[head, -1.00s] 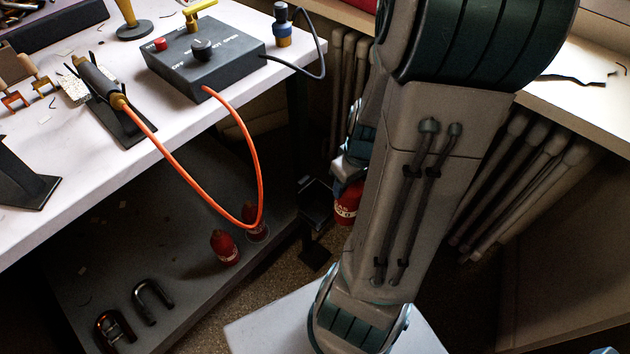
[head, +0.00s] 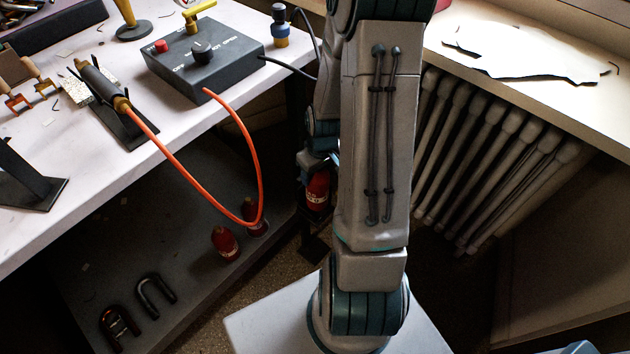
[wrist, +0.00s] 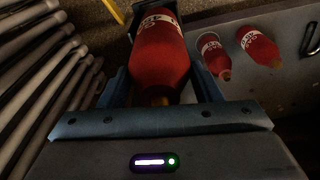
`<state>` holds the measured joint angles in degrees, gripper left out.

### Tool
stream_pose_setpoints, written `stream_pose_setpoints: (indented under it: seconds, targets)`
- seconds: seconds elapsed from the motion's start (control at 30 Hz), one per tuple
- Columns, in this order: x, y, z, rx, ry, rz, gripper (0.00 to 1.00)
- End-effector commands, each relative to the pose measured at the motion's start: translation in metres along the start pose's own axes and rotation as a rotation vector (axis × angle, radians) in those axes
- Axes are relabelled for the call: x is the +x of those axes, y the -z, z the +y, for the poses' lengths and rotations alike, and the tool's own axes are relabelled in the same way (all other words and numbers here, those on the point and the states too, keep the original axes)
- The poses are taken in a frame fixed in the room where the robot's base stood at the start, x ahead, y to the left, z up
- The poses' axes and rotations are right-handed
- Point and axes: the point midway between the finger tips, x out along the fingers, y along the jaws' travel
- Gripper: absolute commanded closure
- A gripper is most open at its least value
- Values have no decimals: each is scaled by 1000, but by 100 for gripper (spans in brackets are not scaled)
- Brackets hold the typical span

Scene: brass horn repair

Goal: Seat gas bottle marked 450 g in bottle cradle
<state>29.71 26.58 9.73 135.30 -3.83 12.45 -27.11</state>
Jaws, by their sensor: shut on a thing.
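My gripper (wrist: 162,88) is shut on a red gas bottle (wrist: 160,55), with one finger on each side of it. The held bottle has a white label that I cannot read for sure. In the head view this bottle (head: 318,190) hangs upright beyond my arm, in front of the dark bottle cradle (head: 314,248), which is mostly hidden behind it. In the wrist view a dark edge of the cradle (wrist: 143,6) shows at the bottle's far end. I cannot tell whether the bottle touches the cradle.
Two other red bottles stand on the low shelf (head: 150,225), one nearer (head: 225,243) and one behind (head: 255,215). Dark shackles (head: 156,293) lie at its front. An orange hose (head: 190,183) loops down from the bench (head: 60,150). A radiator (head: 490,150) is at right.

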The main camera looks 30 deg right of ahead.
Motion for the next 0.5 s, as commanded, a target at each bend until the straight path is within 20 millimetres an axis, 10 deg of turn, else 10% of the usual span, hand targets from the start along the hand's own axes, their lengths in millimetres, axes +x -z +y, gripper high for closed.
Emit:
stream_pose_setpoints:
  seconds: [0.5]
  targets:
    - [45, 3, -1, 1, 0, -1, 100]
